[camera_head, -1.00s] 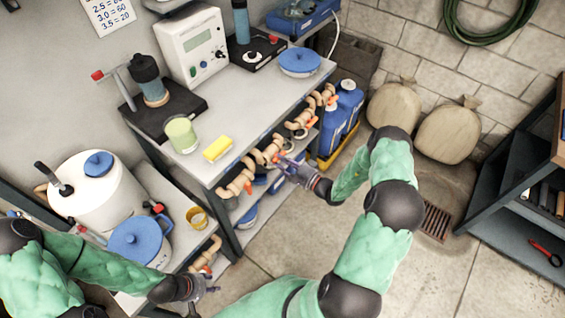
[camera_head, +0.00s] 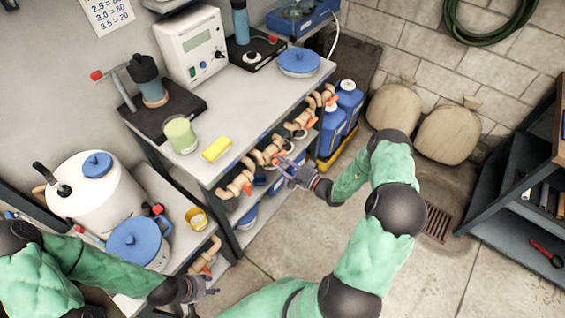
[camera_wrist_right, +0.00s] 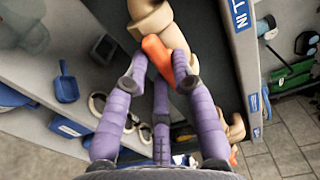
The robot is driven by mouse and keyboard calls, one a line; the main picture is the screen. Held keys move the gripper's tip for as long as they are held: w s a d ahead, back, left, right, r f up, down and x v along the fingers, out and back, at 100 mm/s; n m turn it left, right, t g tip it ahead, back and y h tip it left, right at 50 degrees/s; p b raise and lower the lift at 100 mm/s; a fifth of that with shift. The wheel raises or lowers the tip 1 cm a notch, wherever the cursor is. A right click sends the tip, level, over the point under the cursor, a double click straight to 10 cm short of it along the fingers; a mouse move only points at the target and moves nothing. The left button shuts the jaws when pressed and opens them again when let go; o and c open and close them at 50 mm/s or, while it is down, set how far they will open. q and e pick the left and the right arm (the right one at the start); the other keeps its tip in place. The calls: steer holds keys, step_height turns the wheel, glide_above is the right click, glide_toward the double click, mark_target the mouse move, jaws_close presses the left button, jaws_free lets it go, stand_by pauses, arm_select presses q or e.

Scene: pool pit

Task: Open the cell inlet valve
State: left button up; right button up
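A beige pipe valve (camera_wrist_right: 150,18) with an orange handle (camera_wrist_right: 157,50) shows in the right wrist view. It sits in the row of beige pipe fittings (camera_head: 240,183) along the front of the bench in the head view. My right gripper (camera_head: 283,165) is close in front of this row. In the wrist view its purple fingers (camera_wrist_right: 160,85) are spread, with the orange handle between and just beyond the tips. I see gaps beside the handle; contact is unclear.
A blue label (camera_wrist_right: 240,14), partly cut off, is on the bench post beside the valve. Blue canisters (camera_head: 336,125) stand beyond the bench. The floor to the right is clear around a drain grate (camera_head: 437,222).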

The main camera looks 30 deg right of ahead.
steer(key=o, duration=0.3)
steer(key=v, duration=1.2)
stand_by(0.3)
